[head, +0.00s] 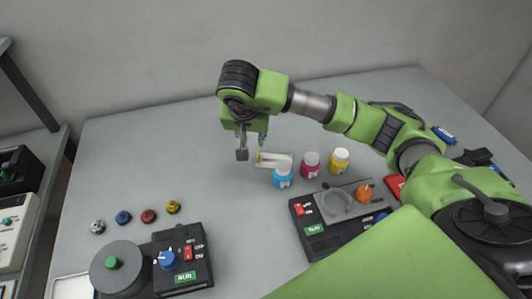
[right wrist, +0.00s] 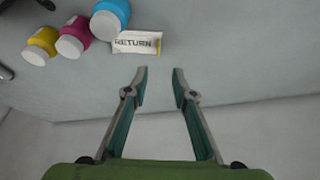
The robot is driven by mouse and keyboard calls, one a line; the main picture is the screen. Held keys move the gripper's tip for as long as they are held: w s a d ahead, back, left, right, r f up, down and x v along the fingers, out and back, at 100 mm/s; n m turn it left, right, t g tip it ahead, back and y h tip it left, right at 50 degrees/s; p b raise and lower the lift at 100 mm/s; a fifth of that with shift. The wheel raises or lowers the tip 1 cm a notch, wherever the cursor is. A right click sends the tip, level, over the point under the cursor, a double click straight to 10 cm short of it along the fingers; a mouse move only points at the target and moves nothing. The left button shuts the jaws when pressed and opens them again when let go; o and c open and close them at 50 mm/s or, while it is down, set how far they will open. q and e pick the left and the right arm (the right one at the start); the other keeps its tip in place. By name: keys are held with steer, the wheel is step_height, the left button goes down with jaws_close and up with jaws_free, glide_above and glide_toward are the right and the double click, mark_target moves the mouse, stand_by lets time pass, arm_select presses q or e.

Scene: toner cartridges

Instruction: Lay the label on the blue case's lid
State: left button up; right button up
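The white label reading RETURN (right wrist: 136,43) shows in the right wrist view, beside the blue bottle. In the head view the white label (head: 275,158) lies behind the blue-bodied bottle, partly hidden by it. My right gripper (head: 252,150) hangs just left of the label in the head view. In the right wrist view its two fingers (right wrist: 161,72) are apart with nothing between them, and the label is beyond the tips. I cannot make out a blue case for sure; a small blue object (head: 443,134) lies at the far right. My left gripper is not in view.
Blue (head: 282,177), magenta (head: 310,165) and yellow (head: 340,160) bottles stand in a row near the label. Black devices (head: 185,262) and (head: 312,232) sit at the front. Several small coloured knobs lie at left. The table's back left is clear.

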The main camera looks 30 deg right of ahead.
steer(key=p, duration=0.1)
glide_above(257, 157)
steer(key=s+a, duration=0.1)
steer(key=s, duration=0.1)
step_height(257, 157, down, 7)
steer(key=shift+w+a+r, duration=0.1)
steer(key=shift+a+r, duration=0.05)
steer(key=shift+r, duration=0.05)
steer(key=shift+w+f, duration=0.2)
steer(key=shift+f, duration=0.1)
steer(key=shift+w+d+f+p, duration=0.2)
steer(key=shift+f+p, duration=0.25)
steer(key=shift+p, duration=0.2)
steer(key=p+x, duration=0.1)
steer(key=x, duration=0.2)
steer(key=shift+d+f, duration=0.1)
steer(key=shift+f, duration=0.05)
steer(key=shift+w+d+f, duration=0.1)
steer(key=shift+w+f, duration=0.1)
steer(key=shift+f, duration=0.2)
jaws_close()
